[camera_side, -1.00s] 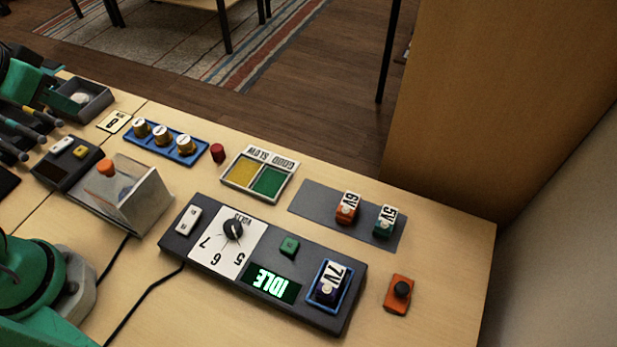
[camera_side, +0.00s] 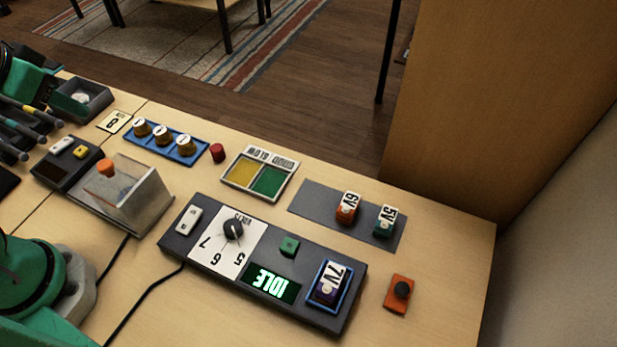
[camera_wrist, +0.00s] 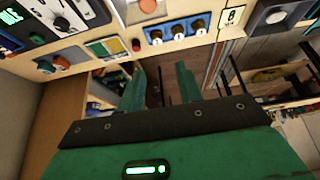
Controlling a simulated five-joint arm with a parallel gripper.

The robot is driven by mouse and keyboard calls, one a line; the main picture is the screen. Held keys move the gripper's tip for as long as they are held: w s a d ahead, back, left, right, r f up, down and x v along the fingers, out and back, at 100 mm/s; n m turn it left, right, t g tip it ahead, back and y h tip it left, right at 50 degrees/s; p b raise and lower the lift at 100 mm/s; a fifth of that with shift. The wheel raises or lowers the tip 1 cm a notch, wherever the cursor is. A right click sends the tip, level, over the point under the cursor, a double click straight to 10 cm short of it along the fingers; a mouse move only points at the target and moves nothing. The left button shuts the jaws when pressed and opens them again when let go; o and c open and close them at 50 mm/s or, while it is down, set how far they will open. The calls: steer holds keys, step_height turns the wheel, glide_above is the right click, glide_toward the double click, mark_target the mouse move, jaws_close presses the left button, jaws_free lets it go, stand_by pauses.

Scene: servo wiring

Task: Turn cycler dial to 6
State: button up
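The cycler (camera_side: 180,247) is a long dark box on the table in the side view. Its black dial (camera_side: 233,230) sits on a white plate marked 7, 6 and 5, printed upside down in this view. The dial's pointer is too small to read surely. The green display (camera_side: 271,283) reads IDLE. The dial also shows at the upper left of the wrist view (camera_wrist: 62,23). My gripper (camera_wrist: 160,85) has its two green fingers apart with nothing between them. It is well away from the dial and touches nothing that I can see.
A purple 7V servo (camera_side: 329,284) sits in the cycler's blue-rimmed bay. A green button (camera_side: 289,246) and white switch (camera_side: 188,219) flank the dial. Orange 6V (camera_side: 348,208) and green 5V (camera_side: 385,222) servos stand on a grey mat. A clear-sided box (camera_side: 145,205) stands left of the cycler.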

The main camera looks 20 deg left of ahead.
steer(key=shift+o, duration=1.4)
steer(key=shift+w+d, duration=0.2)
steer(key=n+g, duration=0.1)
steer(key=g, duration=0.5)
glide_above(232, 225)
step_height(232, 225, down, 13)
steer(key=shift+d+f, duration=0.1)
steer(key=shift+f, duration=3.9)
steer(key=c, duration=1)
